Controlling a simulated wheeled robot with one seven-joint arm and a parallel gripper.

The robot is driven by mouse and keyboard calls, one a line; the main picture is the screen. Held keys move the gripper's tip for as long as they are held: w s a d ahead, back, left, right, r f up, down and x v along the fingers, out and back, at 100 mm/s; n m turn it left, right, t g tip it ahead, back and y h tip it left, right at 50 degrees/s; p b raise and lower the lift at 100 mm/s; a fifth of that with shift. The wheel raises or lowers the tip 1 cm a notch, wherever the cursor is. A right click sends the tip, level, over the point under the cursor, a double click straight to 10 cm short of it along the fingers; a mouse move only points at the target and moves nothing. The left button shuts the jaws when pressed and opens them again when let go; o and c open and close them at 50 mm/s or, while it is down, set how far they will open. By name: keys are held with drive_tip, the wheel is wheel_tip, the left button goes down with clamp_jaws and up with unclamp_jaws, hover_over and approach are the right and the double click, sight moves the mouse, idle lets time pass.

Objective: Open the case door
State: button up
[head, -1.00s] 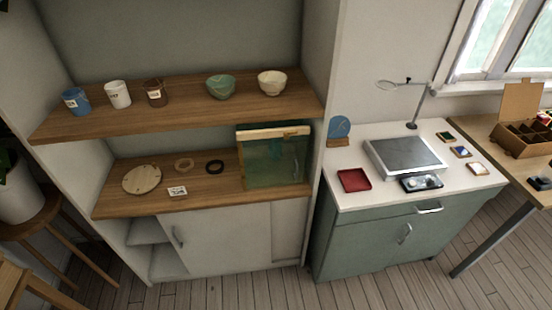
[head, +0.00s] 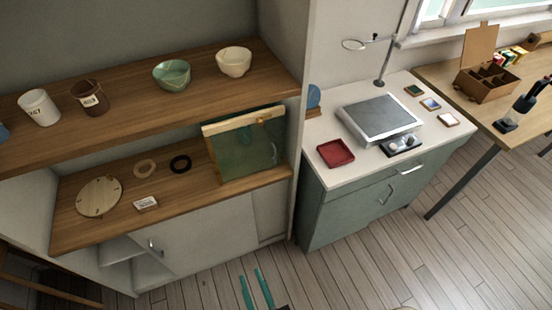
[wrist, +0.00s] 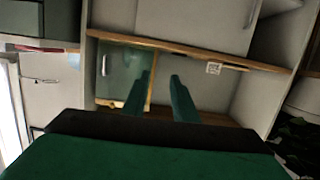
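The case (head: 240,150) is a greenish glass box with a pale wooden top strip. It stands at the right end of the lower wooden shelf. Its door carries a slim upright handle (head: 273,153) near the right edge and looks shut. The wrist view shows the case (wrist: 122,72) upside down, with the handle (wrist: 104,65) at its left side. My gripper (head: 257,288) shows at the bottom of the head view as two teal fingers, apart. In the wrist view my gripper (wrist: 160,88) is open and empty, short of the case.
A round wooden disc (head: 99,197), a tan ring (head: 145,168), a black ring (head: 180,163) and a small label card (head: 146,203) lie left of the case on the shelf. Cups and bowls stand above. A green cabinet (head: 350,205) stands to the right. The floor in front is clear.

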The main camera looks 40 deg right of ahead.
drive_tip(key=w+d+r+m+h, duration=0.1)
drive_tip(key=w+d+r+h, duration=0.1)
drive_tip(key=w+d, duration=1.2)
drive_tip(key=w+d+r+m+t+h, duration=0.1)
drive_tip(key=w+d+r, duration=0.1)
drive_tip(key=w+d, duration=1.2)
drive_tip(key=shift+r+m+h, duration=0.3)
drive_tip(key=shift+r+h, duration=0.05)
drive_tip(key=shift+h, duration=0.05)
drive_tip(key=shift+d, duration=0.1)
clamp_jaws()
